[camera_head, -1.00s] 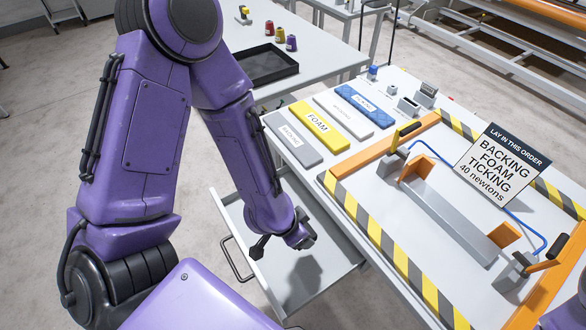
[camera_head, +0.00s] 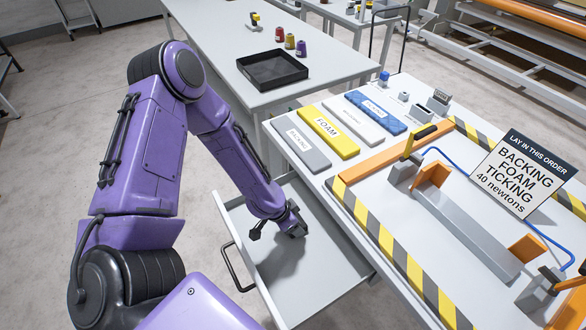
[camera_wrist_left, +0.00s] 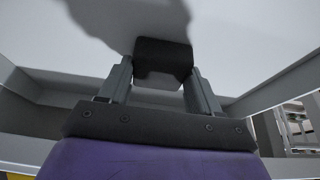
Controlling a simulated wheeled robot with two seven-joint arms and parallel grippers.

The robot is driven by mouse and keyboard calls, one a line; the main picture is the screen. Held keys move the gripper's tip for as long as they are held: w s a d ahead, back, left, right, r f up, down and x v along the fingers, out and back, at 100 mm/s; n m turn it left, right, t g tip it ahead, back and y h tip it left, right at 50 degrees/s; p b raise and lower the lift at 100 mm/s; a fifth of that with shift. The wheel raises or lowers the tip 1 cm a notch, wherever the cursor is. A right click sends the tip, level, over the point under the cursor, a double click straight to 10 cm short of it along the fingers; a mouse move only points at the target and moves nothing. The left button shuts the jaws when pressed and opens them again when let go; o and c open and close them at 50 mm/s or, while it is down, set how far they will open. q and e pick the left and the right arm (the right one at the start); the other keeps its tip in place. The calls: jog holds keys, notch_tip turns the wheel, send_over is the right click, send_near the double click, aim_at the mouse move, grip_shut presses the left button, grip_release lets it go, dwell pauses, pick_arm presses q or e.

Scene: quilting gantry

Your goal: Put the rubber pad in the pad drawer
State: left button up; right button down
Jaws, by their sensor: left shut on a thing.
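The pad drawer (camera_head: 327,259) is pulled out from the table, with its dark handle (camera_head: 236,268) at the left. My left gripper (camera_head: 280,228) is inside the drawer's outline, low over its floor. In the left wrist view my left gripper (camera_wrist_left: 160,85) is shut on a dark block, the rubber pad (camera_wrist_left: 163,56). The pad is held between the two fingers above the pale drawer floor (camera_wrist_left: 240,40), with a shadow beside it. I cannot tell whether the pad touches the floor. My right gripper is not in view.
The worktable beside the drawer holds labelled slabs, including a yellow foam one (camera_head: 328,131), a striped frame (camera_head: 385,240) with a clamp bar and an order sign (camera_head: 522,175). A black tray (camera_head: 272,70) sits on the back table. The drawer looks otherwise empty.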

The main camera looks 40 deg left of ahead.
pick_arm(q)
jog(key=o, duration=0.8)
jog(key=shift+f, duration=0.15)
jog(key=shift+c, duration=0.2)
jog(key=o, duration=0.4)
jog(key=shift+o, duration=0.2)
jog(key=shift+r, duration=0.35)
jog(key=p+v, duration=0.1)
jog(key=v, duration=1)
jog(key=shift+s+r, duration=0.2)
jog(key=shift+r, duration=0.1)
